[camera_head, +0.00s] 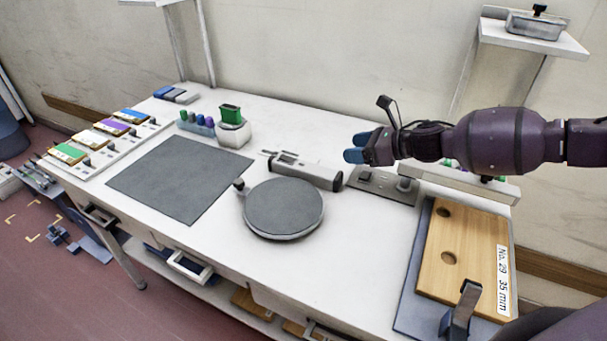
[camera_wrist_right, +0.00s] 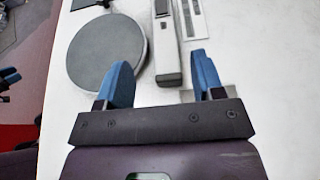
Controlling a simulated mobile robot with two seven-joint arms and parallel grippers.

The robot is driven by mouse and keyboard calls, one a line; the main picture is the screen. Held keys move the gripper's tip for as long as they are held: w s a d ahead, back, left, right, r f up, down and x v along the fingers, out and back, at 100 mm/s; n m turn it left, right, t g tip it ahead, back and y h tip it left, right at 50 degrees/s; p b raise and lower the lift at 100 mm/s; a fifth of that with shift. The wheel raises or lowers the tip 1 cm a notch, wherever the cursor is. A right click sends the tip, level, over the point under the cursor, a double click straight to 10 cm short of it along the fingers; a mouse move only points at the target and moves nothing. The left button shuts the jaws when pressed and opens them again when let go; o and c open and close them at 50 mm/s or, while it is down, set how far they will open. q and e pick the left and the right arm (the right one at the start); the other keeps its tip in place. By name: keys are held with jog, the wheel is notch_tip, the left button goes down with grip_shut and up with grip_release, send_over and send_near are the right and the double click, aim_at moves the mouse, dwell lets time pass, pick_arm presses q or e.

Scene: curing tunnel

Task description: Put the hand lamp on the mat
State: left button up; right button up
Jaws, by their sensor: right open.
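The hand lamp (camera_head: 308,171) is a long pale device with a grey end, lying on the white bench behind the round grey plate. It also shows in the right wrist view (camera_wrist_right: 167,45). The mat (camera_head: 180,180) is a flat dark grey square left of the plate, bare. My right gripper (camera_head: 356,148) is open and empty, above the bench near the lamp's right end. In the wrist view its blue fingers (camera_wrist_right: 162,85) stand apart, with the lamp's near end ahead between them. A blue-tipped shape (camera_wrist_right: 9,78) at the wrist view's left edge looks like my left gripper; its jaws are unclear.
The round plate (camera_head: 284,207) lies between mat and lamp. A grey metal plate (camera_head: 382,186) is right of the lamp. A wooden board (camera_head: 466,250) lies at the right. A white holder with a green block (camera_head: 232,127) stands behind the mat. The front centre of the bench is clear.

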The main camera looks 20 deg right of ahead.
jog(key=b, duration=0.1)
send_near(333, 175)
jog(key=x, duration=0.4)
jog(key=shift+w, duration=0.2)
jog(key=shift+x, duration=0.9)
jog(key=shift+w+a+f, duration=0.1)
jog(key=shift+w+a, duration=0.2)
jog(key=x, duration=0.4)
jog(key=shift+s+f+b, duration=0.1)
jog(key=shift+b, duration=0.3)
jog(key=shift+w+a+f, duration=0.15)
jog(key=shift+w+a, duration=0.1)
jog(key=shift+w, duration=0.1)
jog(key=shift+c, duration=0.4)
jog(key=c, duration=0.9)
